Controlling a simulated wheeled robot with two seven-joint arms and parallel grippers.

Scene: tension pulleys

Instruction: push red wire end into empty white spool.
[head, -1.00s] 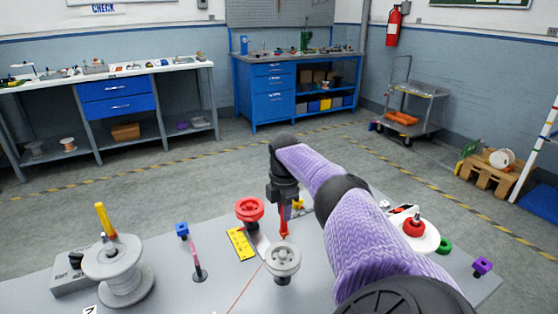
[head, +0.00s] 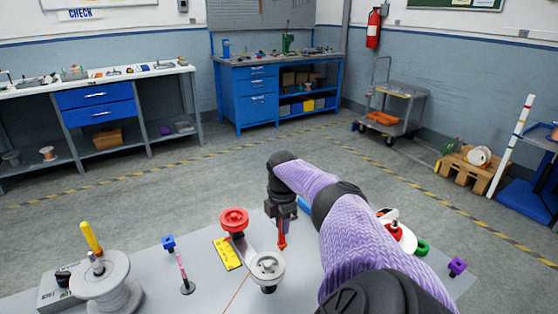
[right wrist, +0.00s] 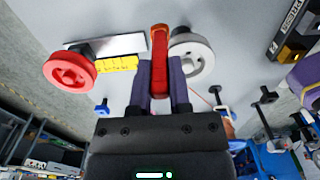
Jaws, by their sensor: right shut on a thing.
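My right gripper (head: 283,220) is shut on a red stick-like piece (head: 283,238), which I take for the red wire end. In the right wrist view this red piece (right wrist: 159,60) stands between the two fingers and points away from me. A thin red wire (head: 238,292) runs over the tabletop. A large pale, empty-looking spool (head: 102,284) stands at the table's left. A yellow-handled tool sticks up at its top. The red piece is beside the small grey-white pulley (head: 267,265), far to the right of the spool. My left gripper is not in view.
A red pulley (head: 233,220) and a yellow label (head: 227,253) lie left of the gripper. A pink-topped post (head: 184,278) and a blue-topped post (head: 168,243) stand between spool and pulleys. Right of my arm are a green ring (head: 422,247) and a purple-topped post (head: 457,267).

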